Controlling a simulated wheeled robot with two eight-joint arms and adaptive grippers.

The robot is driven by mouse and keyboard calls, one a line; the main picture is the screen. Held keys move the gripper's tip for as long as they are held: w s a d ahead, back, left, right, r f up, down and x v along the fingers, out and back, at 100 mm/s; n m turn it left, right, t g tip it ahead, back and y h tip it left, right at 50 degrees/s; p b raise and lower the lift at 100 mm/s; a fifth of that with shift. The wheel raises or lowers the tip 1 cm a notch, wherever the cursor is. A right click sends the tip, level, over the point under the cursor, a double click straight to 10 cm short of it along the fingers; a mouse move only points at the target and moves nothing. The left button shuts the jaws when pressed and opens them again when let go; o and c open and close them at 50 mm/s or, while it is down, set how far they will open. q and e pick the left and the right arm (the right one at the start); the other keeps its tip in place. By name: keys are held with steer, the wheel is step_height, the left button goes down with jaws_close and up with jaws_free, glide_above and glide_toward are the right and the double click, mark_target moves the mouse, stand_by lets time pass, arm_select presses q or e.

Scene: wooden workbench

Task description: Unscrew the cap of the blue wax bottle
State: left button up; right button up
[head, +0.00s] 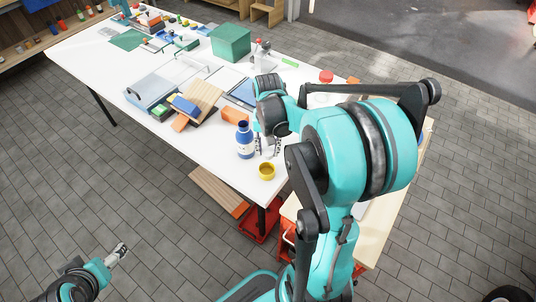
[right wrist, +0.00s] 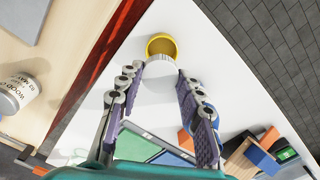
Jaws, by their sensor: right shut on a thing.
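The blue bottle (head: 245,141) with a white label stands upright near the table's front edge in the head view. Its narrow top looks blue. In the right wrist view a bit of blue (right wrist: 210,108), probably the bottle, shows behind the right finger. My right gripper (head: 267,148) is just right of the bottle, apart from it. Its fingers (right wrist: 158,82) are shut on a white round piece (right wrist: 160,72) that looks like a cap. My left gripper (head: 121,250) is far off at the lower left, away from the table; its finger gap is too small to judge.
A yellow cup (head: 267,172) stands at the table's front edge, close to my right gripper; it also shows in the right wrist view (right wrist: 162,45). An orange block (head: 235,116) lies behind the bottle.

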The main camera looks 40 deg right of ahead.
steer(key=shift+w+a+f, duration=0.1)
steer(key=shift+w, duration=0.2)
steer(key=shift+s+f+b, duration=0.1)
steer(key=shift+f+b, duration=0.45)
steer(key=shift+b, duration=0.1)
steer(key=b, duration=0.6)
glide_above(267, 173)
step_height(267, 173, down, 7)
steer(key=o, duration=0.8)
steer(key=shift+r, duration=0.15)
